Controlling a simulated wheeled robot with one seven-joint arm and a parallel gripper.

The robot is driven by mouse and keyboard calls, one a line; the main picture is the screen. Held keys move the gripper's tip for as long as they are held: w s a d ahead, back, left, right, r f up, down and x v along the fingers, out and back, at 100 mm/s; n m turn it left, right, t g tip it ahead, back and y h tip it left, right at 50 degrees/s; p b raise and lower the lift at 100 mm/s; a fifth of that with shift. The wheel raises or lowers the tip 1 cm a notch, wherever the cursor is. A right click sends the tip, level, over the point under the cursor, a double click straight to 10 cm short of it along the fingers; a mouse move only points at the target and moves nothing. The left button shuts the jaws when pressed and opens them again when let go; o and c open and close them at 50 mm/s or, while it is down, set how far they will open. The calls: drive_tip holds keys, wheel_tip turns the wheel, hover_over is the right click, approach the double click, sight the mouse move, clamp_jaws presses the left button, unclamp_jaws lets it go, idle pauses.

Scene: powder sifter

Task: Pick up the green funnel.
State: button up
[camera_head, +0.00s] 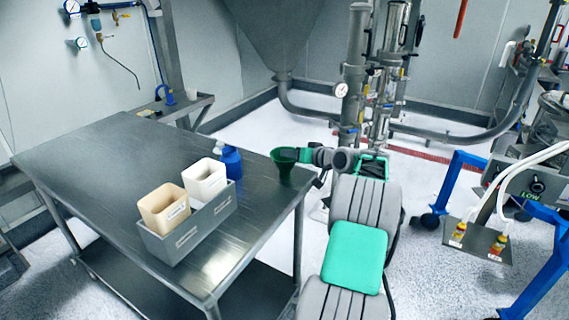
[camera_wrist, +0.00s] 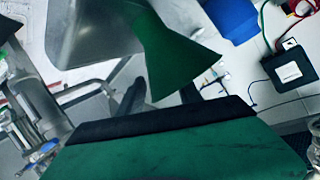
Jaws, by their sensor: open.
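The green funnel (camera_head: 284,158) is upright, wide mouth up, at the right rear corner of the metal table. My gripper (camera_head: 305,155) reaches in from the right and is open, with its tip right beside the funnel. The fingers lie on either side of the funnel's near edge. I cannot tell whether they touch it, and no grip on it shows. Whether the funnel's lower end rests on the table is unclear.
The metal table (camera_head: 95,165) holds a grey tray (camera_head: 190,235) with a beige container (camera_head: 164,206) and a white container (camera_head: 204,178). A blue bottle (camera_head: 231,162) stands left of the funnel. The left part of the tabletop is clear. Steel pipes (camera_head: 355,70) rise behind.

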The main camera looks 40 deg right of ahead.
drive_tip(key=shift+c, duration=0.5)
clamp_jaws()
